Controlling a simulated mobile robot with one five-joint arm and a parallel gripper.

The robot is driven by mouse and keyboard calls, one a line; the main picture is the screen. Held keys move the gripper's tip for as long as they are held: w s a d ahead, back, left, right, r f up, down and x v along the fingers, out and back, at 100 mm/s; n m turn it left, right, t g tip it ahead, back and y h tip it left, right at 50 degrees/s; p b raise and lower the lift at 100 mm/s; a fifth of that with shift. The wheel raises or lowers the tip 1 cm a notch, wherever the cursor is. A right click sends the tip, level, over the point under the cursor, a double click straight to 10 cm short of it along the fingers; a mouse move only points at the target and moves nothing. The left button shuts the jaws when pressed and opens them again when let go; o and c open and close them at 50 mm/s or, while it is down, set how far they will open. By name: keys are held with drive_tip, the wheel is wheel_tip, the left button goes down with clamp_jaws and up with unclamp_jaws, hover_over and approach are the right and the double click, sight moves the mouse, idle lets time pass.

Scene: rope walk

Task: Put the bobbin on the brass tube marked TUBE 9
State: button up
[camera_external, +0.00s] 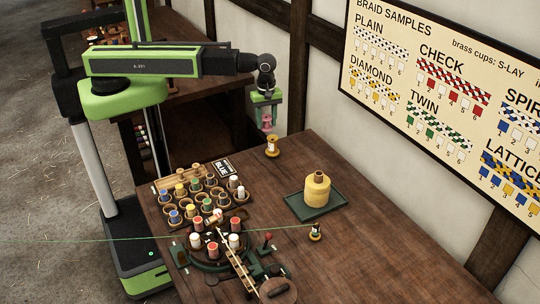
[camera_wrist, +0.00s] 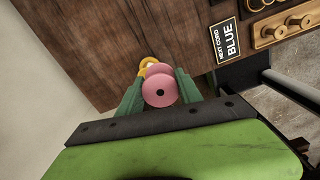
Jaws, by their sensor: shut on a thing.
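My gripper (camera_external: 267,112) is shut on a pink bobbin (camera_external: 267,124) and holds it in the air near the far edge of the wooden table. In the wrist view, the pink bobbin (camera_wrist: 160,90) sits between the two green fingers (camera_wrist: 160,98), its round end and centre hole facing the camera. No marking TUBE 9 is legible in either view, so I cannot tell which thing is that tube. A yellow-and-white spool-like thing (camera_external: 272,147) stands at the table's far corner, just below the held bobbin in the picture. A yellow part (camera_wrist: 147,65) shows behind the bobbin in the wrist view.
A rack (camera_external: 159,199) with several coloured bobbins stands at the table's left, by a sign (camera_external: 223,168) reading BLUE. A braiding device (camera_external: 208,266) is in front of it. A yellow spool (camera_external: 317,190) stands on a green tray (camera_external: 296,207). The table's right side is clear.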

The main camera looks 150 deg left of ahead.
sight(273, 137)
drive_tip(key=a+f, duration=0.1)
drive_tip(key=s+a+f+b, duration=0.1)
drive_tip(key=a, duration=0.1)
drive_tip(key=shift+s+a+f, duration=0.15)
drive_tip(key=shift+f, duration=0.1)
drive_tip(key=shift+s+a, duration=0.2)
drive_tip(key=shift+a, duration=0.1)
wheel_tip(273, 137, down, 4)
drive_tip(key=b, duration=0.4)
drive_tip(key=shift+f+b, duration=0.15)
drive_tip(key=shift+b, duration=0.2)
drive_tip(key=shift+d+r, duration=0.1)
drive_tip(key=shift+r, duration=0.1)
drive_tip(key=shift+f, duration=0.15)
drive_tip(key=o, duration=1.3)
drive_tip(key=shift+o, duration=0.2)
wheel_tip(273, 137, up, 12)
drive_tip(key=p, duration=1.2)
